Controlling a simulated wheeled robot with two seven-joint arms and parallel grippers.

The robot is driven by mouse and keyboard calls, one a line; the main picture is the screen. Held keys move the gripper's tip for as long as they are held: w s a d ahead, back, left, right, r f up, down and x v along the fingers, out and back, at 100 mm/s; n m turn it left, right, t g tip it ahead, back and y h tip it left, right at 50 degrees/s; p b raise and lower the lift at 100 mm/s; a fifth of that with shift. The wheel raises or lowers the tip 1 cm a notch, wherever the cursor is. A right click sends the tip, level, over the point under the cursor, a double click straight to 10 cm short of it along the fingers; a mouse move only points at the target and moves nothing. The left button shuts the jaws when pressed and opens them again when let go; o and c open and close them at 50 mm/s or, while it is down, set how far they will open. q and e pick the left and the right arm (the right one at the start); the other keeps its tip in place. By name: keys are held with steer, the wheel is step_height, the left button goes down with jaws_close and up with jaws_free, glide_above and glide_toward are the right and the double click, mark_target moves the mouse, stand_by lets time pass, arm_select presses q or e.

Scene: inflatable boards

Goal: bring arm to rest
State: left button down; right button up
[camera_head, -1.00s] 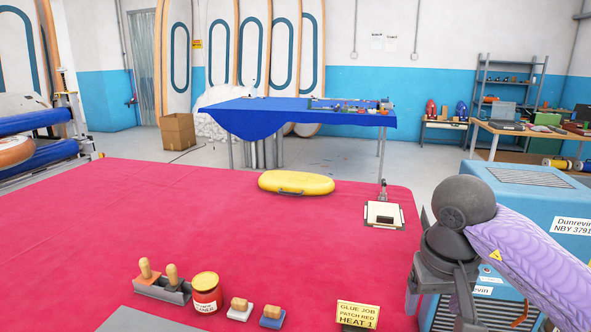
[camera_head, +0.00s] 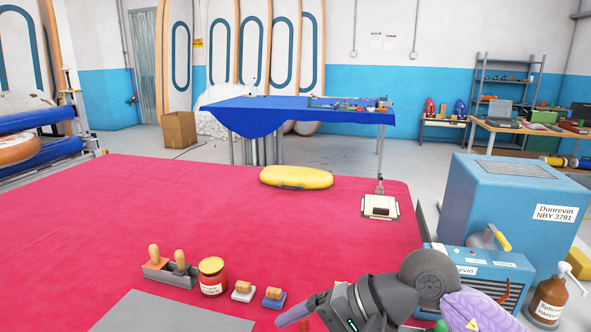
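My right arm comes in from the lower right, with a dark grey round joint and a purple-sleeved link. My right gripper (camera_head: 305,312) is low at the bottom edge, over the near right part of the red-covered table (camera_head: 200,220). It points left, and its fingers are too small and partly cut off to tell open from shut. No held object is clear. My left arm and gripper are out of view.
Near the gripper are two sponge-like blocks with wooden knobs (camera_head: 273,297), a jar (camera_head: 212,276) and a grey tray with wooden-handled tools (camera_head: 170,268). A yellow board (camera_head: 296,177) lies farther back. A blue machine (camera_head: 475,275) and a pump bottle (camera_head: 551,300) stand right.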

step_height(320, 180, up, 10)
steer(key=a+f+m+t+y, duration=0.15)
steer(key=m+t+y, duration=0.8)
steer(key=m, duration=0.95)
steer(key=d+f+m+t+h, duration=0.2)
steer(key=d+f+m+h, duration=0.4)
steer(key=m, duration=0.6)
steer(key=d+f+m+t+h, duration=0.25)
steer(key=m+h, duration=0.45)
steer(key=m, duration=0.5)
steer(key=d+f+m+t+h, duration=0.1)
steer(key=d+f+m+h, duration=0.5)
steer(key=m, duration=0.6)
steer(key=s+f+m+g, duration=1.1)
steer(key=s+f+g, duration=0.3)
steer(key=s, duration=0.5)
step_height(320, 180, down, 17)
steer(key=s+d+p, duration=0.1)
steer(key=s+p, duration=0.1)
steer(key=s, duration=0.1)
steer(key=s+d+f+p, duration=0.1)
steer(key=s+f, duration=0.2)
steer(key=s, duration=0.3)
steer(key=s+d+f+g+h, duration=0.1)
steer(key=s+f, duration=0.3)
steer(key=s, duration=0.2)
steer(key=shift+d+f+n+p, duration=0.25)
steer(key=shift+f+n+p, duration=0.05)
steer(key=shift+n+p, duration=0.1)
